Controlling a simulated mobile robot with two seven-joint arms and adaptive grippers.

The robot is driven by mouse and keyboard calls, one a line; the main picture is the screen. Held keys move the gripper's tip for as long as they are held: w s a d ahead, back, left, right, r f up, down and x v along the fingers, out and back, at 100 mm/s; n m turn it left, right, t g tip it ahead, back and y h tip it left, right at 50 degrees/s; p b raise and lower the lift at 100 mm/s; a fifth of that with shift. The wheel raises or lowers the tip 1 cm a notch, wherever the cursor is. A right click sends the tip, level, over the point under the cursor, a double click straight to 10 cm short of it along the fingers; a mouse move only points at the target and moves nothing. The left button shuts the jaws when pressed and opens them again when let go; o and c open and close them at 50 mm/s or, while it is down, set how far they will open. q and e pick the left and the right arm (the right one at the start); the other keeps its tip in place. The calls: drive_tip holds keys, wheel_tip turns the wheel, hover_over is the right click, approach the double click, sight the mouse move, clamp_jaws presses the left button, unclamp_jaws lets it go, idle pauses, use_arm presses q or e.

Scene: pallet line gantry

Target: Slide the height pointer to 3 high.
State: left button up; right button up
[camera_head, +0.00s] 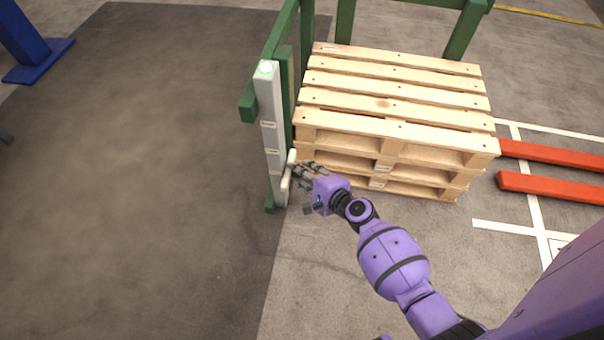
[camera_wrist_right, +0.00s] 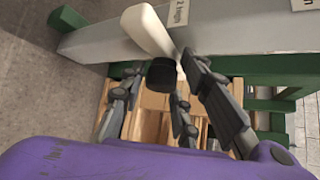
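The height pointer (camera_head: 286,184) is a white piece on the lower part of a pale grey upright post (camera_head: 270,105) with small labels. In the right wrist view the pointer (camera_wrist_right: 147,30) is a white bar beside a label reading "2 high" (camera_wrist_right: 181,14), with a black end piece (camera_wrist_right: 161,74) below it. My right gripper (camera_head: 298,174) is at the pointer. In the wrist view its fingers (camera_wrist_right: 165,95) are spread, with the black piece between them; I cannot tell whether they touch it. They look open. My left gripper is not in view.
A stack of wooden pallets (camera_head: 395,95) stands just right of the post. A green frame (camera_head: 285,30) runs behind the post and pallets. Red forks (camera_head: 555,185) lie at the right. A blue post (camera_head: 25,40) stands far left. The dark floor mat (camera_head: 150,180) is clear.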

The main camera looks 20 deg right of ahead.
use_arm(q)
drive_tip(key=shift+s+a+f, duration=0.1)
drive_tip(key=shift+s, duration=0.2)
use_arm(e)
drive_tip(key=shift+s, duration=0.1)
clamp_jaws()
drive_tip(key=shift+r, duration=0.1)
